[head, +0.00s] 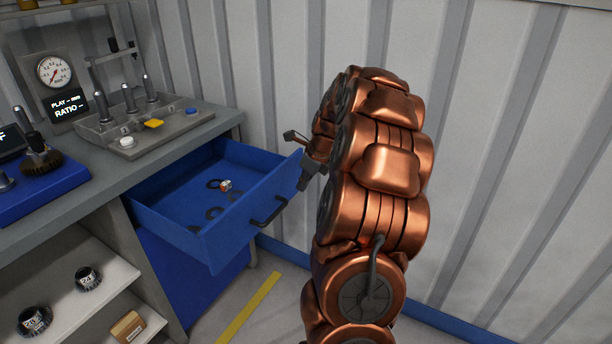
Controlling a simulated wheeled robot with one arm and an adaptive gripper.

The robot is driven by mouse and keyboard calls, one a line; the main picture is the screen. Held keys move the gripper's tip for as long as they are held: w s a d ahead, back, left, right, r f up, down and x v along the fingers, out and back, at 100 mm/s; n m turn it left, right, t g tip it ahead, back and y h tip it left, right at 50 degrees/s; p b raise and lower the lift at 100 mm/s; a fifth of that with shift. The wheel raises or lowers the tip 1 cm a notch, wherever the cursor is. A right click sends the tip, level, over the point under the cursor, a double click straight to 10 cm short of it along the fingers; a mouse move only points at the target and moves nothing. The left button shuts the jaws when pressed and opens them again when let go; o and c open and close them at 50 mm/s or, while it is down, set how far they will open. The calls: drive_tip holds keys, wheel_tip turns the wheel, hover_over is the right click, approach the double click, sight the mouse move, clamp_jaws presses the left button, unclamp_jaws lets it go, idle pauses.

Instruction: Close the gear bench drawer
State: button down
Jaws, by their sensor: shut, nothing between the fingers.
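The gear bench drawer (236,232) is blue and stands pulled out from the bench under its grey top. A dark bar handle (269,211) is on its front face. Several dark rings and a small light-and-orange part (225,185) lie inside it. My gripper (297,163) is beside the drawer's front right corner, partly hidden behind my copper-coloured arm. Its fingers look shut and empty. I cannot tell whether it touches the drawer.
The grey benchtop (200,128) carries a tray with pegs and buttons (185,122), a dial gauge (54,71) and a blue fixture (45,190). Open shelves (75,258) below hold labelled gears. A corrugated wall (510,150) stands behind and right. Floor shows in front of the drawer.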

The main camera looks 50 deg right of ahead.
sight(287, 188)
drive_tip(key=shift+w+a+f, duration=0.25)
drive_tip(key=shift+w+f, duration=0.4)
drive_tip(key=shift+w, duration=0.25)
drive_tip(key=shift+w+a+f, duration=0.2)
drive_tip(key=shift+w+f, duration=0.5)
drive_tip(key=shift+w, duration=0.25)
drive_tip(key=shift+w+a+f, duration=0.25)
drive_tip(key=shift+w+f, duration=0.4)
drive_tip(key=shift+w, duration=0.25)
